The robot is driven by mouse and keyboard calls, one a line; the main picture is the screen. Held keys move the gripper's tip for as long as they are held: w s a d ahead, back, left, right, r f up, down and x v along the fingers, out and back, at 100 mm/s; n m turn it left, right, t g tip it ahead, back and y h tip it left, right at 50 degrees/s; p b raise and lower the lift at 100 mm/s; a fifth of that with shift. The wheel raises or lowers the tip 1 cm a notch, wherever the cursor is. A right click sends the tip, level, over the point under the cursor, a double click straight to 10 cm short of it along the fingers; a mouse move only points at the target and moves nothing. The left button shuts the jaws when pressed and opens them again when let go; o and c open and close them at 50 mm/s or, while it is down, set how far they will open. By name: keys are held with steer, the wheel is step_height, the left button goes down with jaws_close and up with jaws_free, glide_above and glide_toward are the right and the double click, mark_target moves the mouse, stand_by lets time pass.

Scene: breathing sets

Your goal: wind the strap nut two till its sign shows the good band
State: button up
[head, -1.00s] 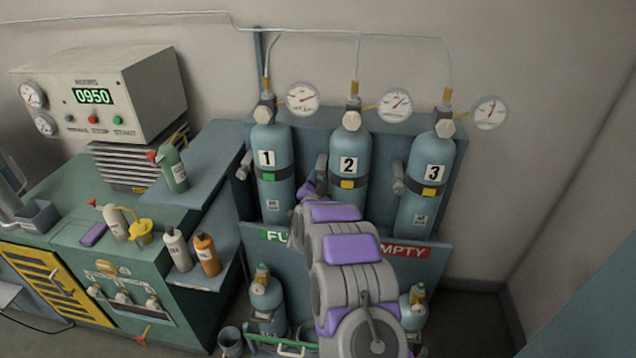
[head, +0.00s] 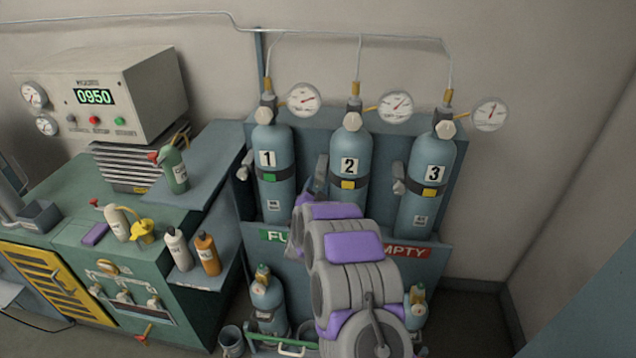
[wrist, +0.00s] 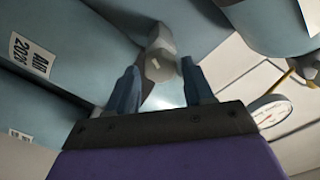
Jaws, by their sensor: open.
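Cylinder two (head: 349,146) stands upright in the middle of the rack, with a yellow sign (head: 347,185) on its strap. The grey strap nut two (head: 321,168) is at the cylinder's left side, partly hidden behind my gripper. In the wrist view a grey hex-ended nut (wrist: 160,66) lies just beyond and between my fingertips, with a gap showing on both sides. My gripper (wrist: 161,84) is open and holds nothing. In the head view my own arm hides most of the gripper and the lower part of cylinder two.
Cylinder one (head: 270,150) with a green sign stands close on the left, and cylinder three (head: 430,160) with a yellow sign on the right. Round gauges (head: 396,106) and thin hoses are above. A bench (head: 60,190) with bottles is at the left.

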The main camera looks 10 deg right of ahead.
steer(key=p+v, duration=0.2)
steer(key=v, duration=1.1)
steer(key=shift+s+a, duration=0.2)
steer(key=shift+s, duration=0.15)
steer(key=s+a+r+n+g+y, duration=0.7)
steer(key=s+r+g+y, duration=0.15)
steer(key=s, duration=0.35)
steer(key=s+d+r+n+g+h, duration=0.1)
steer(key=s+d+g, duration=0.2)
steer(key=s, duration=0.9)
steer(key=s+d+r+n+g+h, duration=0.1)
steer(key=s+d+g, duration=0.3)
steer(key=s, duration=0.9)
steer(key=s+d+r+n+g+h, duration=0.1)
steer(key=s+d, duration=0.4)
steer(key=s, duration=0.7)
step_height(320, 180, up, 2)
steer(key=shift+s+d+r+n+g, duration=0.2)
steer(key=shift+n+g, duration=0.5)
steer(key=shift+g, duration=0.55)
